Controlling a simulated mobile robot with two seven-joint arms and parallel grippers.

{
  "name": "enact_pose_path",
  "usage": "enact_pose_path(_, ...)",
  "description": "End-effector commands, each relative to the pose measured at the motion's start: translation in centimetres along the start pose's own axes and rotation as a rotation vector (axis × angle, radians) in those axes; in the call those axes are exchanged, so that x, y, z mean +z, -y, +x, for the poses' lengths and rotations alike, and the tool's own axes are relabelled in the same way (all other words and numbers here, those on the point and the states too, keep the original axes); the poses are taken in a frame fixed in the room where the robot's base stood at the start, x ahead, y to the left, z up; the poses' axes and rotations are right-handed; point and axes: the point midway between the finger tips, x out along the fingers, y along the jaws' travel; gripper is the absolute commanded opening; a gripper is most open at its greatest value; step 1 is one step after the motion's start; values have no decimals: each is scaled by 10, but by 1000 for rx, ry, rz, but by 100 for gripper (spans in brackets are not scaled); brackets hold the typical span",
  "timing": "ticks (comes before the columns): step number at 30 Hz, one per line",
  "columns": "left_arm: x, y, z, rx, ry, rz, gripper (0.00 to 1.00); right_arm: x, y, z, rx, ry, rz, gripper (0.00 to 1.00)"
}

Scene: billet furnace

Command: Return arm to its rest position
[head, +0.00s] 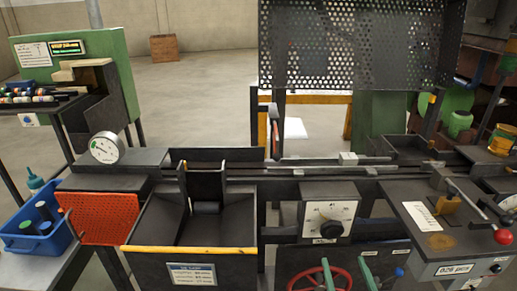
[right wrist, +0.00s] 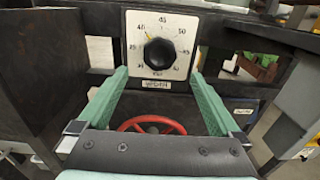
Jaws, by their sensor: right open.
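My right gripper (head: 347,266) shows at the bottom of the head view as two green fingers, set apart with nothing between them. In the right wrist view its fingers (right wrist: 158,82) are wide apart and empty. Beyond them is a white dial plate with a black knob (right wrist: 160,52). The same dial (head: 325,217) is on the front of the machine in the head view. A red handwheel (head: 308,276) sits below the dial, partly behind the fingers. It also shows between the fingers in the right wrist view (right wrist: 150,122). My left gripper is not in view.
A dark chute bin (head: 192,250) with a yellow front edge stands left of the dial. A red-knobbed lever (head: 502,236) is at the right. A blue crate (head: 25,245) with bottles is at the left. A perforated guard (head: 350,45) stands behind the rails.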

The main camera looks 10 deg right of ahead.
Motion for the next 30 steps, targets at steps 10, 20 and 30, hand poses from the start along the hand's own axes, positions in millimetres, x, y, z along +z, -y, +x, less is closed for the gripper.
enact_pose_path(10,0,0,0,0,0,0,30,-86,-12,-45,-145,-334,782,100)
enact_pose_path(20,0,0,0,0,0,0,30,-164,-73,-140,-673,-651,2096,100)
enact_pose_path(30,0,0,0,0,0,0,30,-171,-107,-179,-1078,-645,2746,100)
